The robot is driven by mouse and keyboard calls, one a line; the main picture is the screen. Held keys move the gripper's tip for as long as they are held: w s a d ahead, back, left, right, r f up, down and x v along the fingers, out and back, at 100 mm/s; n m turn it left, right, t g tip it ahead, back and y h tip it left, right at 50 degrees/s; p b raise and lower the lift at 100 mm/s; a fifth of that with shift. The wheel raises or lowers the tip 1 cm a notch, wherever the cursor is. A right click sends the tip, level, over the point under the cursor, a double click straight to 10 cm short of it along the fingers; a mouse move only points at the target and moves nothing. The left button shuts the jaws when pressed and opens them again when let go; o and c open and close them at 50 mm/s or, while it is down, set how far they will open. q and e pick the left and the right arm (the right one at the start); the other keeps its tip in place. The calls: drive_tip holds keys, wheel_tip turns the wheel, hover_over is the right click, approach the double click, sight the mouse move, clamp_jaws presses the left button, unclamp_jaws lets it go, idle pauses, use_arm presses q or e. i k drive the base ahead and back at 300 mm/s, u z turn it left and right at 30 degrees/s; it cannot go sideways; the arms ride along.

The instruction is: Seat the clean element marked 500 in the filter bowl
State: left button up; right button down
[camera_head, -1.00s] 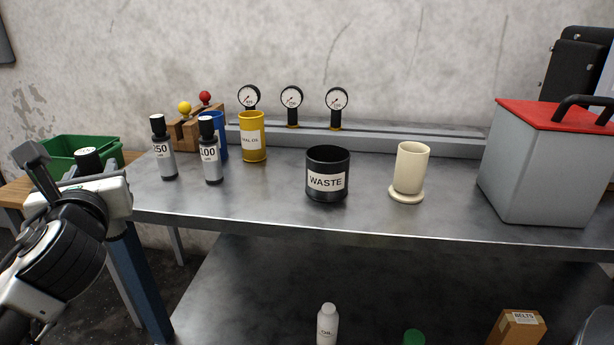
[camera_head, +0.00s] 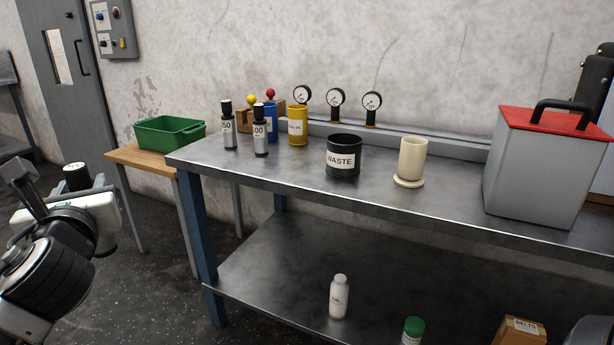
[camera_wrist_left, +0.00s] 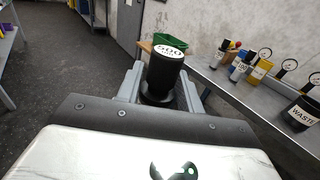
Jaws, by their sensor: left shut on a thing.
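My left gripper (camera_head: 88,208) is at the left edge of the head view, off the bench and above the floor. It is shut on a black cylindrical element with a white top (camera_head: 76,174). In the left wrist view the element (camera_wrist_left: 164,76) stands between the fingers and its top reads 500. A cream, open-topped cup on a round base (camera_head: 411,160), which looks like the filter bowl, stands upright on the bench, well to the right of the gripper. Its inside bottom is hidden. My right gripper is not in view.
The steel bench (camera_head: 290,178) holds bottles marked 100 (camera_head: 261,138) and apparently 250 (camera_head: 228,128), yellow (camera_head: 298,128) and blue cups, a black WASTE pot (camera_head: 343,160) and a red-lidded grey box (camera_head: 537,165). A green bin (camera_head: 170,138) sits on a wooden side table. The bench's front strip is clear.

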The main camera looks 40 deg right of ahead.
sight(411, 171)
drive_tip(key=k, duration=0.2)
drive_tip(key=z, duration=1.3)
